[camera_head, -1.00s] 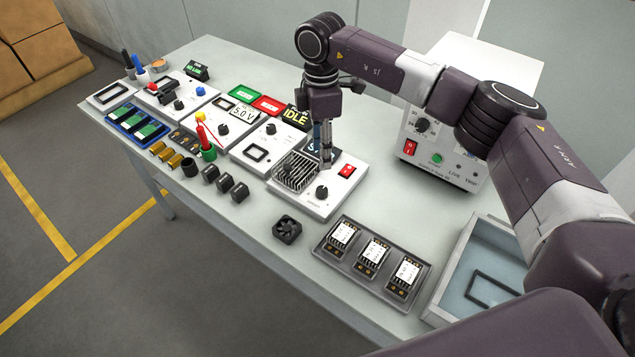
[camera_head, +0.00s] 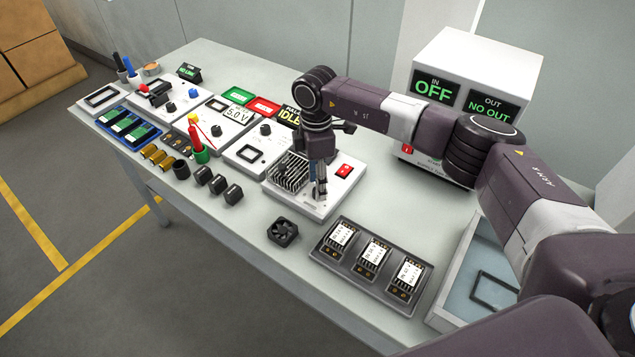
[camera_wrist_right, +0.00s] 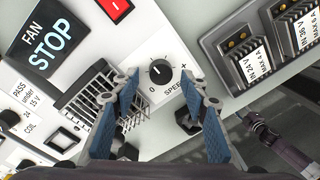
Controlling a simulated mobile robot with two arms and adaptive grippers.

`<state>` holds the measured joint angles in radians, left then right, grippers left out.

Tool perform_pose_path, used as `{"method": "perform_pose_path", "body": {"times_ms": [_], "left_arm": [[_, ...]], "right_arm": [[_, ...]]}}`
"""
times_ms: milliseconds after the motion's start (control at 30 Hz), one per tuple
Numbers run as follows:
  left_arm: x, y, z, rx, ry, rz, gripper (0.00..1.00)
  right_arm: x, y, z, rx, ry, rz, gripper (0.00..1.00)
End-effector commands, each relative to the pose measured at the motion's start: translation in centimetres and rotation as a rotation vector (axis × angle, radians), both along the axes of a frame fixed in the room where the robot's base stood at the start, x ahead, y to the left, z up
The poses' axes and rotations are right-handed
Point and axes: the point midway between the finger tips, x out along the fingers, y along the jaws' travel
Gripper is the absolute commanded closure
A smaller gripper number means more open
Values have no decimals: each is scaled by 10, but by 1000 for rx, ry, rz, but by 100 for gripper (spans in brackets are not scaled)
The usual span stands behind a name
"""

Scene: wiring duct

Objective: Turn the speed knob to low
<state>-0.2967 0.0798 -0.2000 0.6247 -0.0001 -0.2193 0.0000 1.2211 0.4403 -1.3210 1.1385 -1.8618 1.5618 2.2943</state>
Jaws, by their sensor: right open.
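A FAN STOP display (camera_wrist_right: 48,42), a red switch (camera_head: 344,170) and a finned metal grille (camera_head: 288,171) are on or beside the panel.
A black fan (camera_head: 283,232) lies on the table in front of the panel. A grey tray (camera_head: 322,253) with labelled modules is to its right. A supply box (camera_head: 478,60) reads OFF and NO OUT. More panels and small parts fill the table's left side.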

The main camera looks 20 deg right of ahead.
Motion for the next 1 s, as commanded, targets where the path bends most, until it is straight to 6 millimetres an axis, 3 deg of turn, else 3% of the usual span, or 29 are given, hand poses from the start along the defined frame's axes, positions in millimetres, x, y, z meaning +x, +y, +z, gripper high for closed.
{"method": "perform_pose_path", "body": {"times_ms": [167, 433, 800, 1000], "left_arm": [[-4, 0, 4, 0, 6, 0, 60], [-6, 0, 3, 1, 10, 0, 60], [-7, 0, 3, 1, 10, 0, 60], [-7, 0, 2, 1, 10, 0, 60]], "right_arm": [[-1, 1, -12, 0, 0, 2, 59], [-1, 0, -14, 0, 0, 2, 60], [-1, 0, -14, 0, 0, 1, 100], [-1, 0, -14, 0, -1, 14, 100]]}}
